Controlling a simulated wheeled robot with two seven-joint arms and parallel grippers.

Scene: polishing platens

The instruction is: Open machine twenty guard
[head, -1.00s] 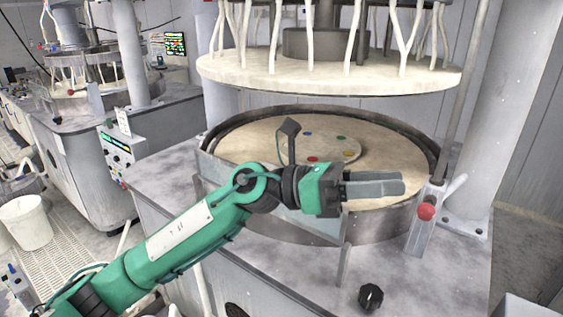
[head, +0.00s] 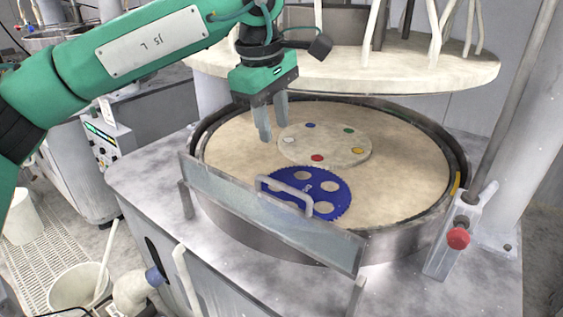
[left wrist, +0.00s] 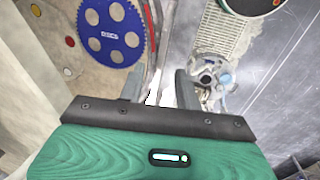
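The machine's guard (head: 225,190) is a clear, grey-edged panel standing along the front rim of the round platen basin (head: 395,240). A pale bar handle (head: 286,187) shows at its upper edge, in front of a blue toothed disc (head: 330,197). My left gripper (head: 273,127) is above the left part of the platen, fingers pointing down, behind and above the guard, apart from the handle. In the left wrist view its two fingers (left wrist: 158,88) are spread, with no held object clear between them. The blue disc also shows there (left wrist: 110,35). My right gripper is out of view.
A pale disc with coloured spots (head: 340,143) lies on the platen. The thick upper plate (head: 420,75) hangs above it, close behind my left gripper. A red knob (head: 458,238) stands at the right front. Buckets (head: 80,285) stand at lower left.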

